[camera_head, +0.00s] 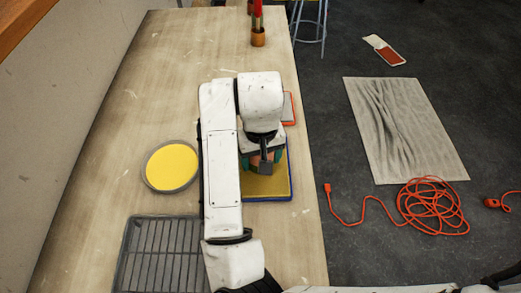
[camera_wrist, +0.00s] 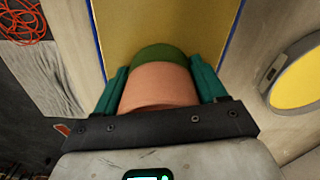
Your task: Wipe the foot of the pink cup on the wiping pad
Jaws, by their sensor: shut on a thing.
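The pink cup (camera_wrist: 160,85) is held between the teal fingers of my gripper (camera_wrist: 162,78), which is shut on it. A green part (camera_wrist: 160,55) shows at the cup's far end; I cannot tell if it is glaze or a band. The yellow wiping pad (camera_wrist: 168,20) with a blue edge lies behind the cup in the wrist view. In the head view my gripper (camera_head: 265,158) is over the far part of the wiping pad (camera_head: 268,188), and my arm hides most of the cup. I cannot tell whether the foot touches the pad.
A round grey dish with a yellow inside (camera_head: 171,166) stands left of my arm. A grey wire rack (camera_head: 160,255) lies at the near left. A red-edged thing (camera_head: 289,108) lies beyond the pad, and a brown pot (camera_head: 258,37) stands at the far end. The table's right edge is close.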

